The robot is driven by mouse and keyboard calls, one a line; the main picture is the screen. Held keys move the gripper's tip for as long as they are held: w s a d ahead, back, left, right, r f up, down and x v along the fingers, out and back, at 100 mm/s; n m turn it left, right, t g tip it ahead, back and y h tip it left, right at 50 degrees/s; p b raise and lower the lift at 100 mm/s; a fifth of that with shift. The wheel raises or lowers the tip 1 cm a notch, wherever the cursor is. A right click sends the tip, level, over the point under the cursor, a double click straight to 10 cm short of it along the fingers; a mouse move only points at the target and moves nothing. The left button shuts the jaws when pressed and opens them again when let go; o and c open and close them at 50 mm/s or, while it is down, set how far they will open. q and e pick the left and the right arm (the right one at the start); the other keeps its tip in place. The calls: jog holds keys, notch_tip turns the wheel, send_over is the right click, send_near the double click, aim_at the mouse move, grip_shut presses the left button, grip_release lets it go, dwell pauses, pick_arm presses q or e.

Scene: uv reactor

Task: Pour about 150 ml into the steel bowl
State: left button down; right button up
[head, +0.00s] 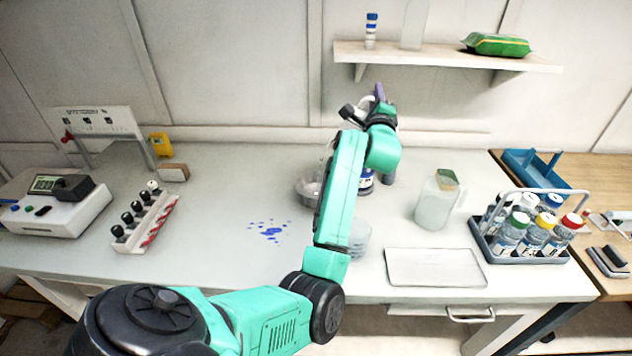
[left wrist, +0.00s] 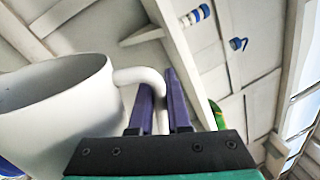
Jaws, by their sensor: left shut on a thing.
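The steel bowl (head: 308,188) stands on the bench left of my raised forearm, which hides part of it. My left gripper (head: 379,94) is high above the back of the bench, to the right of the bowl in the picture. In the left wrist view, its purple fingers (left wrist: 163,105) are shut on the handle of a white jug (left wrist: 55,115). The jug's rim is at the upper left there; its contents do not show. In the head view, my arm and gripper hide most of the jug. My right gripper is out of view.
A translucent pitcher (head: 436,207), a flat tray (head: 434,268) and a bottle rack (head: 494,250) stand to the right. Clear dishes (head: 359,240) and a blue-labelled container (head: 366,183) are beside my arm. Blue spots (head: 270,231) mark the bench. A shelf (head: 445,58) hangs behind.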

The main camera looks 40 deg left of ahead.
pick_arm(q)
jog(key=m, duration=0.1)
jog(key=w+d+r+m, duration=0.1)
jog(key=shift+d+m+h, duration=0.1)
jog(key=shift+m+h, duration=0.2)
jog(key=shift+d+f, duration=0.1)
jog(key=shift+d, duration=0.05)
jog(key=shift+w+d+m+p, duration=0.2)
jog(key=shift+m+p, duration=0.35)
jog(key=shift+m, duration=0.05)
jog(key=shift+f+h, duration=0.1)
jog(key=shift+h, duration=0.2)
jog(key=shift+f+m, duration=0.2)
jog(key=shift+m, duration=0.1)
jog(key=shift+w, duration=0.1)
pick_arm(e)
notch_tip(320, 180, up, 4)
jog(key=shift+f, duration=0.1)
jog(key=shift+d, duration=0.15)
